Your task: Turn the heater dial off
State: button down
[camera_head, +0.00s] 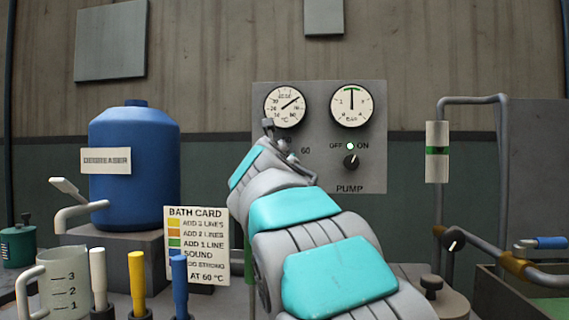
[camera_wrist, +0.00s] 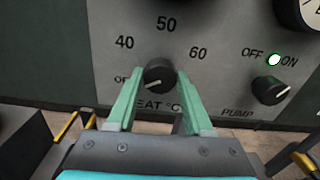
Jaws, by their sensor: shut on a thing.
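The heater dial (camera_wrist: 159,73) is a round black knob on the grey control panel (camera_wrist: 225,75), in the middle of the wrist view. Its white pointer line points to the lower left, toward the partly covered OFF mark; 40, 50 and 60 are printed around it. My gripper (camera_wrist: 159,84) is shut on the dial, one pale green finger on each side. The fingers cover part of the HEAT °C lettering. In the head view my arm hides the dial, and only the 60 shows beside it.
The pump knob (camera_wrist: 270,90) is close on the right, with a lit lamp (camera_wrist: 274,60) above it. Two gauges, a temperature gauge (camera_head: 285,105) and a bar gauge (camera_head: 351,105), sit above. A bath card (camera_head: 197,245), blue tank (camera_head: 134,150) and jug (camera_head: 62,285) stand left; pipes run right.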

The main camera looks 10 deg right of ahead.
jog(key=shift+f, duration=0.15)
jog(key=shift+c, duration=1.4)
grip_release()
jog(key=shift+s, duration=0.1)
jog(key=v, duration=0.7)
jog(key=shift+s+a, duration=0.15)
jog(key=shift+s, duration=0.15)
